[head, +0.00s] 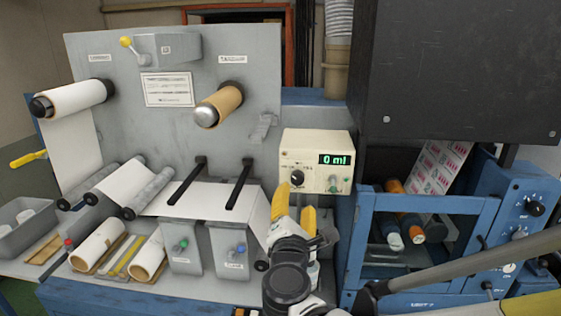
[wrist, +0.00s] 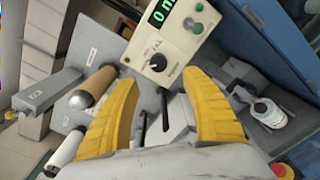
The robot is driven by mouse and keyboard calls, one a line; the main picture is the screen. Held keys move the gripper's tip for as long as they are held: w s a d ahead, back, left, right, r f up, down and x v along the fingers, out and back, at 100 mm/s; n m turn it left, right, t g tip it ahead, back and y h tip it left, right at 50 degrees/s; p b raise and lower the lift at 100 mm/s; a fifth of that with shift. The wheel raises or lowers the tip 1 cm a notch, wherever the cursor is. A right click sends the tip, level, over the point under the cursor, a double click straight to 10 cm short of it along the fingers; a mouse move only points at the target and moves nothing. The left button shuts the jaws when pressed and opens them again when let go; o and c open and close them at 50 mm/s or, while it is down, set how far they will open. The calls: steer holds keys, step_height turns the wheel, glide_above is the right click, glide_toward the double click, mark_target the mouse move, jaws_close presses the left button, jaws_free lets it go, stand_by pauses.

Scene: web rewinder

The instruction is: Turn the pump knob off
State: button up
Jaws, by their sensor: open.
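The pump is a cream box (head: 316,146) with a green display reading "0 ml", standing right of the grey rewinder panel. Its black knob (head: 297,178) is on the lower left of its face, with a small green knob (head: 333,184) to the right. In the wrist view the black knob (wrist: 159,62) lies ahead, just above and between the fingertips. My gripper (head: 296,190) has yellow fingers, open and empty, in front of and below the pump. In the wrist view the open fingers of my gripper (wrist: 165,82) are apart, with no contact on the knob visible.
Rolls on spindles, a white roll (head: 75,98) and a brown roll (head: 219,104), project from the panel at left. Black bars (head: 240,184) stick out below. A blue-framed machine (head: 425,204) stands close at right.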

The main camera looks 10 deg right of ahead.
mark_target(298, 180)
steer(key=x, duration=1)
steer(key=shift+w+d+r+b, duration=0.1)
steer(key=shift+w+b, duration=0.3)
steer(key=c, duration=1.2)
